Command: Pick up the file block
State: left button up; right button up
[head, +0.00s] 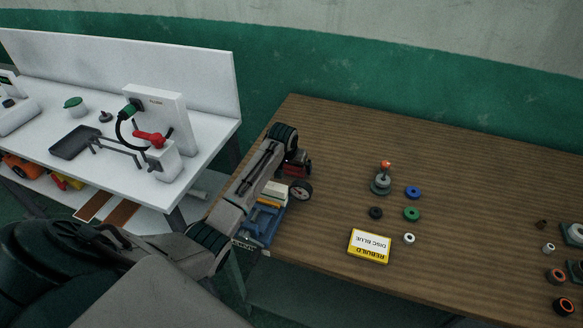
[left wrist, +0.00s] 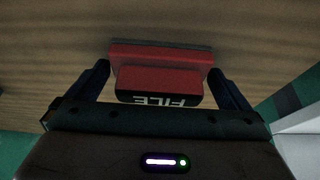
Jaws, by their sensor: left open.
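The file block (left wrist: 160,75) is red with a dark face lettered FILE, which reads upside down in the left wrist view. It lies on the brown wooden table. In the head view its red body (head: 299,169) shows only partly beside my left gripper (head: 297,158). My left gripper also shows in the left wrist view (left wrist: 163,88). It is open, with one finger on each side of the block and a gap visible on both sides. How high the fingertips are above the table is unclear. My right gripper is not in view.
A yellow-white box (head: 369,246) and several small rings lie to the right. A white bench (head: 203,130) stands at left. The table's back right is clear.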

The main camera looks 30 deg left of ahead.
pick_arm(q)
jog(key=c, duration=0.7)
jog(key=shift+c, duration=0.3)
jog(key=shift+r, duration=0.1)
notch_tip(320, 180, up, 9)
jog(key=b, duration=0.2)
jog(key=shift+b, duration=0.4)
jog(key=shift+r, duration=0.5)
